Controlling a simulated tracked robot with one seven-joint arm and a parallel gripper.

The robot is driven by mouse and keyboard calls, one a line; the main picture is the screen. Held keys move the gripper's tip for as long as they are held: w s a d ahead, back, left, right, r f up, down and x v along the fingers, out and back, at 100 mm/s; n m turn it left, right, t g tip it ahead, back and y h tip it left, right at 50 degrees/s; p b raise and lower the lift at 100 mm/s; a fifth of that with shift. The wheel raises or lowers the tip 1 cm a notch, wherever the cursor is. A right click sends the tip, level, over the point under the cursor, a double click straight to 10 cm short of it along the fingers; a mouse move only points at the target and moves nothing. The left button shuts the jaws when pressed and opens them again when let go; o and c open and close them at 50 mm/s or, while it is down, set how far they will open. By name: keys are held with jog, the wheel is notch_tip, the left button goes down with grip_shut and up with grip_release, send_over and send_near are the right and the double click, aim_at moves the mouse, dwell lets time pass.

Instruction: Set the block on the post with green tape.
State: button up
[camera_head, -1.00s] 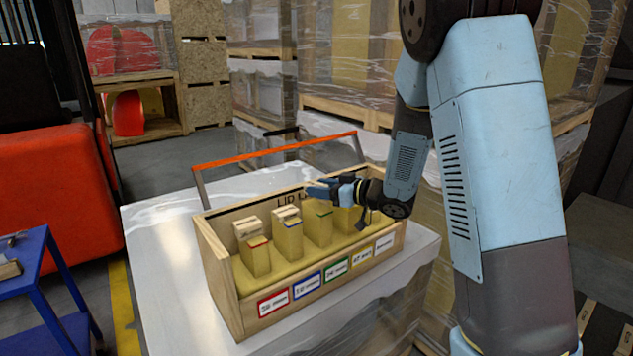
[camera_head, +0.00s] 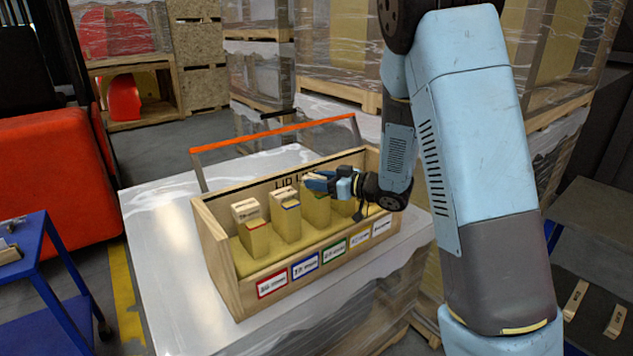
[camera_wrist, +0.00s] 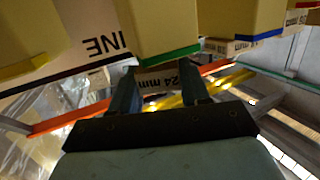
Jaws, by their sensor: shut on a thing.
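My gripper (camera_head: 314,181) is shut on a small wooden block marked "24 mm" (camera_wrist: 165,79). It holds the block by its two sides at the top of the post with green tape (camera_head: 316,210). In the wrist view, which is upside down, this post (camera_wrist: 165,30) has a green band along its top edge, close beside the block. I cannot tell whether block and post touch. The red-taped post (camera_head: 258,241) and the blue-taped post (camera_head: 290,224) each carry a wooden block. My gripper and wrist partly hide the last post (camera_head: 343,208).
The posts stand in an open wooden box (camera_head: 225,268) with coloured labels along its front. An orange-topped bar (camera_head: 270,134) rises behind it. The box stands on a wrapped pallet top (camera_head: 160,250) with bare room at left. A blue cart (camera_head: 35,245) is further left.

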jog(key=shift+f, duration=0.5)
jog(key=o, duration=1.1)
jog(key=v, duration=1.3)
jog(key=s+d+r+m+t+h, duration=0.2)
jog(key=d+r+m+t+h, duration=0.35)
jog(key=d+r+h, duration=0.7)
jog(key=s+a+m+g, duration=0.2)
jog(key=s+g, duration=0.2)
jog(key=s, duration=0.8)
jog(key=s+a+r+m+g+h, duration=0.1)
jog(key=s+a+m+g, duration=0.1)
jog(key=s, duration=1)
jog(key=m+g, duration=0.1)
jog(key=g, duration=0.1)
jog(key=shift+a+r+m+g, duration=0.25)
jog(key=shift+m+g, duration=0.1)
